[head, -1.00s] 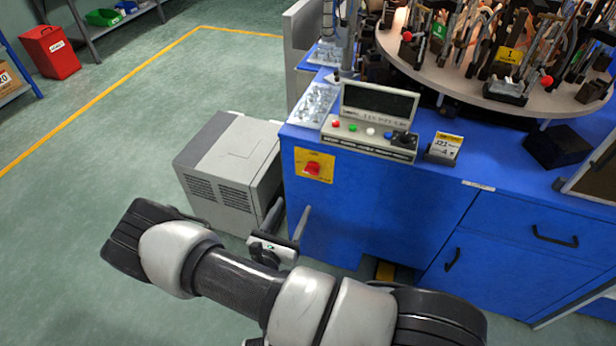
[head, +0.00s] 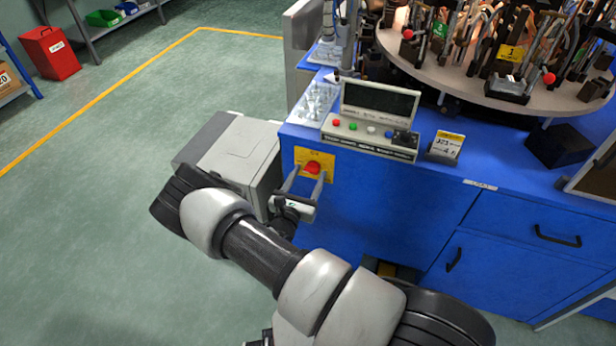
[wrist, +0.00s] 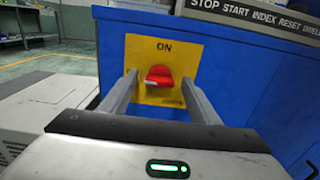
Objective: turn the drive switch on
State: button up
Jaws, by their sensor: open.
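The drive switch is a red knob (head: 312,167) on a yellow plate (head: 328,160) fixed to the front of the blue cabinet. In the wrist view the red knob (wrist: 159,77) sits in the middle, with "ON" printed above it on the yellow plate (wrist: 150,48). The knob's pale-edged handle lies roughly sideways. My gripper (head: 306,180) is in front of the plate with its fingers spread. In the wrist view my gripper (wrist: 160,95) has one finger on each side of the knob, apart from it. Whether the fingertips touch the plate cannot be told.
A control box (head: 369,145) with coloured buttons stands on the blue cabinet (head: 390,205), above and right of the switch. A grey metal unit (head: 237,155) stands on the floor at left, close to my arm. A round turntable (head: 440,75) carries tools above. Green floor is free further left.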

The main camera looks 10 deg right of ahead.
jog(key=shift+c, duration=0.2)
jog(key=c, duration=1)
jog(key=shift+m, duration=0.3)
jog(key=m+p, duration=0.1)
jog(key=m, duration=0.2)
jog(key=shift+s+m, duration=0.1)
jog(key=shift+m, duration=0.2)
jog(key=m, duration=0.4)
jog(key=shift+d+f+m+p, duration=0.1)
jog(key=shift+m+p, duration=0.2)
jog(key=shift+p, duration=0.05)
jog(key=m, duration=0.4)
jog(key=shift+p, duration=0.35)
jog(key=m, duration=0.5)
jog(key=shift+d+f+p, duration=0.1)
jog(key=shift+f+p, duration=0.1)
jog(key=shift+p, duration=0.1)
